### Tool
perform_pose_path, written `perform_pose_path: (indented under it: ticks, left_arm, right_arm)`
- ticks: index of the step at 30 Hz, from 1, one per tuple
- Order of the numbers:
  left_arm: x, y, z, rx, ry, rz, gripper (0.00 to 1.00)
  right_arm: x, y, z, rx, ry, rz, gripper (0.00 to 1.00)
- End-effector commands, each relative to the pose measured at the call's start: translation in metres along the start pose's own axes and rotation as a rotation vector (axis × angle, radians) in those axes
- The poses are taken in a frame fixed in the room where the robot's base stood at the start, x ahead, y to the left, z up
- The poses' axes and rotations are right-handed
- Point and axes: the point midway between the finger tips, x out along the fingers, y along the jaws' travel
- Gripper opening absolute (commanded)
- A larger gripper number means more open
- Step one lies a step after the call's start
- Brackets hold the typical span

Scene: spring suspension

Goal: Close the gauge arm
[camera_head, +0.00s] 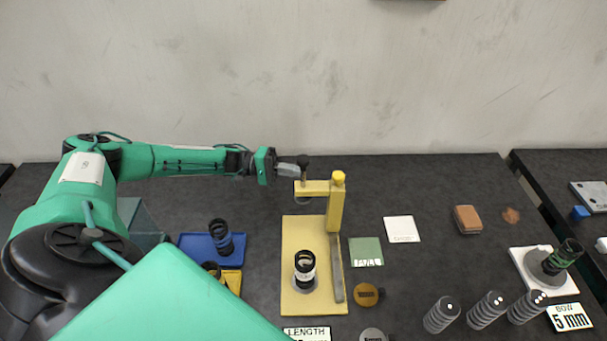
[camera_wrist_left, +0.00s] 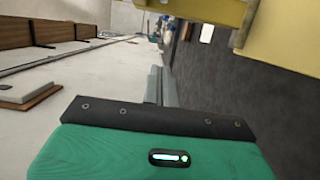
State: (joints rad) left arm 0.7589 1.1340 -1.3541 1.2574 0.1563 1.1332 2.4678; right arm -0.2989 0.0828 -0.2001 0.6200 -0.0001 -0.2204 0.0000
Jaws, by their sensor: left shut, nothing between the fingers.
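The length gauge has a yellow base plate (camera_head: 295,235), a yellow post (camera_head: 335,210) and a yellow gauge arm (camera_head: 313,188) reaching left from the post near its top. A dark knob (camera_head: 303,160) rises at the arm's free end. My left gripper (camera_head: 290,169) is shut and empty, its fingertips close beside the knob; I cannot tell whether they touch. In the left wrist view the closed fingers (camera_wrist_left: 158,88) point toward the scene, with a yellow gauge part (camera_wrist_left: 195,10) above them. A dark part with a white band (camera_head: 305,266) stands upright on the base plate. My right gripper is out of view.
A blue tray (camera_head: 190,243) with a black part is left of the gauge. To the right lie a white card (camera_head: 402,229), a green card (camera_head: 365,251), a brown disc (camera_head: 366,294) and several grey springs (camera_head: 442,314). The back wall is behind the table.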

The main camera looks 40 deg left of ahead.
Motion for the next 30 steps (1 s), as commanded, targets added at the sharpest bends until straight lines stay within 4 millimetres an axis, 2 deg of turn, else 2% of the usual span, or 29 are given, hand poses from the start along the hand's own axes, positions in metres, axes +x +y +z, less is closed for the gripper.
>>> perform_pose_path:
  ticks: [1,11,15,21,30]
  left_arm:
    - [0.011,0.005,0.000,-0.001,-0.003,0.002,0.00]
    - [0.083,0.006,0.001,-0.001,-0.002,0.002,0.00]
    - [0.086,0.005,0.018,-0.004,0.000,-0.001,0.00]
    - [0.090,0.003,0.035,-0.002,0.000,0.000,0.00]
    - [0.091,0.000,0.040,-0.001,0.002,0.000,0.00]
  right_arm:
    - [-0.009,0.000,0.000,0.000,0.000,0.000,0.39]
    - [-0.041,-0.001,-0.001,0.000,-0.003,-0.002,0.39]
    - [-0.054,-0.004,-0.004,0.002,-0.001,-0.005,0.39]
    - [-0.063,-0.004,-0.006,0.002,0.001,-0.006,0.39]
    - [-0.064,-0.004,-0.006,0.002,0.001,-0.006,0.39]
